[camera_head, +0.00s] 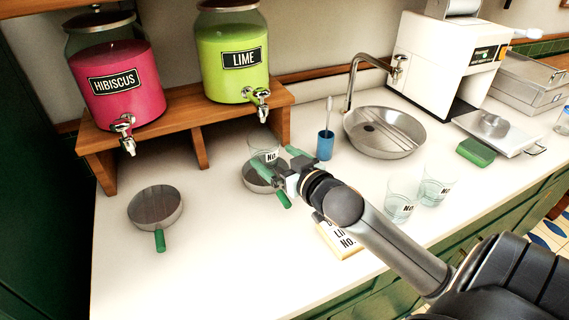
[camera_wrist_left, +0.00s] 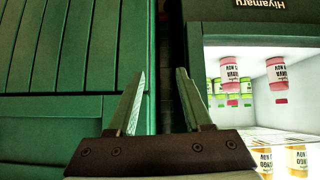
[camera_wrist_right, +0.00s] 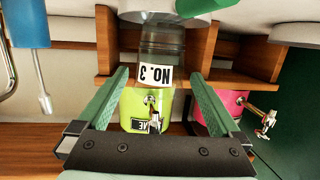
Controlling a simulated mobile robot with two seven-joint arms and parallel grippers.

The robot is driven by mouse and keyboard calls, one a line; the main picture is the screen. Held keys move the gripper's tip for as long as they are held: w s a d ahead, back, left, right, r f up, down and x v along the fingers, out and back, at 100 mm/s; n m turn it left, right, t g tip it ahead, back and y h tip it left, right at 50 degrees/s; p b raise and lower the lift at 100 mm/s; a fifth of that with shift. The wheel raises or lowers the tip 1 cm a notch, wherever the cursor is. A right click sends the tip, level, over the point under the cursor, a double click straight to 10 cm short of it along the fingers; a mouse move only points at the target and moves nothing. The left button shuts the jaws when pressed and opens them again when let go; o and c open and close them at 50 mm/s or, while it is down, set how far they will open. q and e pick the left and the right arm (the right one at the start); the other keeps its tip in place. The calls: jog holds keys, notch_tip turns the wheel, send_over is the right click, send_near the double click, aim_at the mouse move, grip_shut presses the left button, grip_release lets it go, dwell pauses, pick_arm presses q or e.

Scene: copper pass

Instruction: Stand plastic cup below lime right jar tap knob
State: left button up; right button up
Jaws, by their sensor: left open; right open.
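The lime jar (camera_head: 238,55) is the right one of two on a wooden shelf; its metal tap (camera_head: 258,97) points down at the front. A clear plastic cup (camera_head: 263,150) stands upright below that tap on a round metal pan (camera_head: 252,186). In the right wrist view the cup (camera_wrist_right: 161,45), labelled NO. 3, appears upside down between and beyond the fingertips. My right gripper (camera_head: 279,166) is open beside the cup, with no clear contact. My left gripper (camera_wrist_left: 160,75) is open and empty, facing green cabinetry; the head view does not show it.
The hibiscus jar (camera_head: 115,85) is at left, with another green-handled pan (camera_head: 155,208) below. Two clear cups (camera_head: 401,200) (camera_head: 436,185) stand right of my right arm. A blue holder (camera_head: 325,144) and sink (camera_head: 384,131) lie right of the pan. The front-left counter is clear.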

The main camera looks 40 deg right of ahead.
jog(key=shift+v, duration=1.75)
